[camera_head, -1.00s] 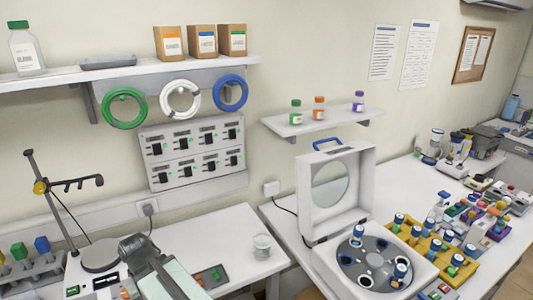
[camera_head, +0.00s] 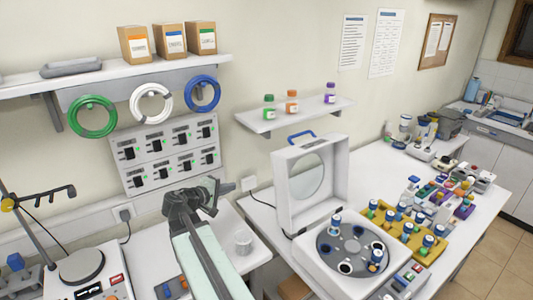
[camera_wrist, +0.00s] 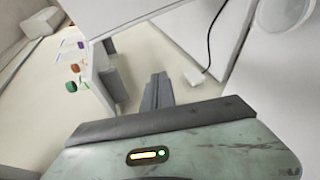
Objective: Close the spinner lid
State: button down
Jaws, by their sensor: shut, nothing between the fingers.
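The spinner (camera_head: 300,258) is a white box on the right-hand table, with a grey round rotor (camera_head: 352,250) inside. Its lid (camera_head: 288,207) stands upright and open at the back left, with a round window and a blue handle (camera_head: 301,136) on its top edge. Blue-capped vials sit in some of the rotor holes. My gripper (camera_head: 208,192) is to the left of the lid, apart from it, above the gap between the tables. Its fingers (camera_wrist: 157,92) are shut and empty in the wrist view.
A yellow rack (camera_head: 408,232) with several vials stands right of the spinner. A small shelf (camera_head: 290,118) with three bottles is on the wall behind the lid.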

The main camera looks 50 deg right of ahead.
jog(key=s+d+r+n+h, duration=0.1)
jog(key=s+d+r+h, duration=0.15)
jog(key=d+r, duration=0.4)
jog(key=w+d, duration=0.1)
jog(key=d, duration=0.9)
jog(key=shift+h, duration=0.35)
jog(key=s, duration=0.1)
jog(key=s+a, duration=0.2)
jog(key=shift+s+r, duration=0.35)
jog(key=shift+s, duration=0.05)
